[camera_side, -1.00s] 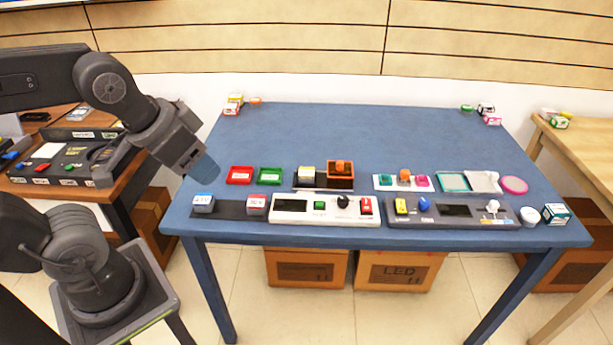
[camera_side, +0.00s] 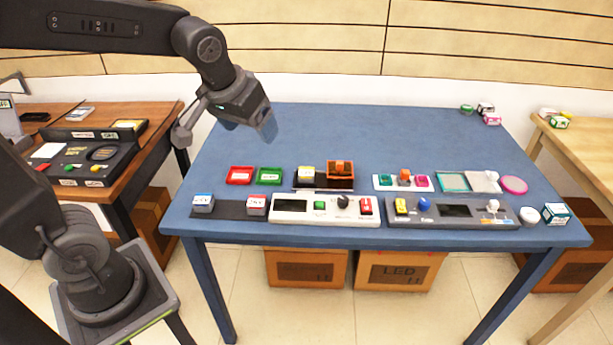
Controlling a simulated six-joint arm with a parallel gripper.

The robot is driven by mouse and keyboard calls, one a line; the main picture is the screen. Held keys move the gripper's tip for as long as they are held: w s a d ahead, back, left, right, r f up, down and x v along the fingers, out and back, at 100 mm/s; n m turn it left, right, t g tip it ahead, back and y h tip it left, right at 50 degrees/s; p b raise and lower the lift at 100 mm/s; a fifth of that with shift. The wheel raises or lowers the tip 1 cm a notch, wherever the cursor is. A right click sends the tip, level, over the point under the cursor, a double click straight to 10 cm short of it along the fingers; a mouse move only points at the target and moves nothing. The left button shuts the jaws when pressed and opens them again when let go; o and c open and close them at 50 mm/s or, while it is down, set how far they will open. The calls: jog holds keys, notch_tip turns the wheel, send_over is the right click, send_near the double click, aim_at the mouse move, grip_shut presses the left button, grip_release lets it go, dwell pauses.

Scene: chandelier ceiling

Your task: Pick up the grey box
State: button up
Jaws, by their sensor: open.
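I cannot tell which one the task means. My gripper (camera_side: 249,126) is open and empty. It is in the air over the back left of the table, above and well behind both boxes and touching neither.
A red tray (camera_side: 239,175) and a green tray (camera_side: 270,176) lie behind the boxes. A white control panel (camera_side: 325,210) is right of them, then a dark panel (camera_side: 440,219) with knobs. An orange box (camera_side: 340,175) stands mid-table. The table's back middle is clear.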

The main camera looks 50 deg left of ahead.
jog(key=w+a+f+n, duration=0.2)
jog(key=w+f, duration=0.1)
jog(key=w, duration=0.4)
jog(key=n+g+y, duration=0.2)
jog(key=n, duration=0.2)
send_near(307, 171)
jog(key=a+f, duration=0.1)
jog(key=w+f, duration=0.1)
jog(key=shift+w+a+f, duration=0.1)
jog(key=shift+a+f, duration=0.3)
jog(key=shift+s+d+x, duration=0.15)
jog(key=shift+x, duration=1.3)
jog(key=shift+s+d+x, duration=0.1)
jog(key=shift+d+x, duration=0.1)
jog(key=shift+x, duration=1.25)
jog(key=shift+f, duration=0.2)
jog(key=c, duration=1)
jog(key=shift+r, duration=0.1)
